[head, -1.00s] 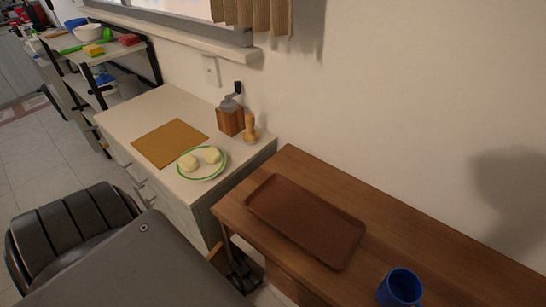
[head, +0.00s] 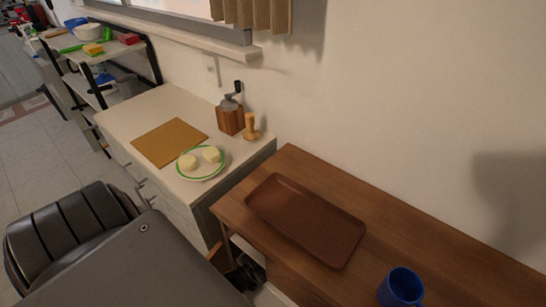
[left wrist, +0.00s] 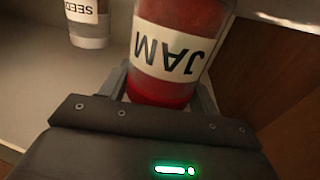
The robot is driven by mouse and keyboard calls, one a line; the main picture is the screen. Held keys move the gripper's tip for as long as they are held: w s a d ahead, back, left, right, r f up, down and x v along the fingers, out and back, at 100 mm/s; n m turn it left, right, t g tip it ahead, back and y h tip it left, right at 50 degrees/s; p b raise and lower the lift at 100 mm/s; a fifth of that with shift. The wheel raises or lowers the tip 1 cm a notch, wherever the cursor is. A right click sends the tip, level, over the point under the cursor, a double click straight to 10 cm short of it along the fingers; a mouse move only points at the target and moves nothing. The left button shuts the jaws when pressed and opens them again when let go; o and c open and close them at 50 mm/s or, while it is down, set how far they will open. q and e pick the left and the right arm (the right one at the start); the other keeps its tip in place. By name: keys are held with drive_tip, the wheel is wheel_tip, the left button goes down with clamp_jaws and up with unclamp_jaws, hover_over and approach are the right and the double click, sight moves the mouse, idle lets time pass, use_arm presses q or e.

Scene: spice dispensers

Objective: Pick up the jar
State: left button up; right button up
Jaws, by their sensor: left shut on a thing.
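The jar (left wrist: 166,84) is red with a cream label reading JAM, which appears upside down in the left wrist view. My left gripper (left wrist: 162,92) is shut on it, with a grey finger on each side of its lower part in the picture. The jar's top in the picture is cut off by the frame edge. In the head view my left gripper (head: 248,274) is a small dark shape beside the front of the wooden table, and the jar cannot be made out there. My right gripper is not in view.
A second jar labelled SEEDS (left wrist: 89,23) stands close by on a pale surface. A brown wooden wall (left wrist: 275,75) is at the right. The wooden table (head: 420,235) carries a brown tray (head: 305,220) and a blue mug (head: 401,288). A white counter (head: 165,104) is beside it.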

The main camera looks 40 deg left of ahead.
use_arm(q)
drive_tip(key=shift+r, duration=0.15)
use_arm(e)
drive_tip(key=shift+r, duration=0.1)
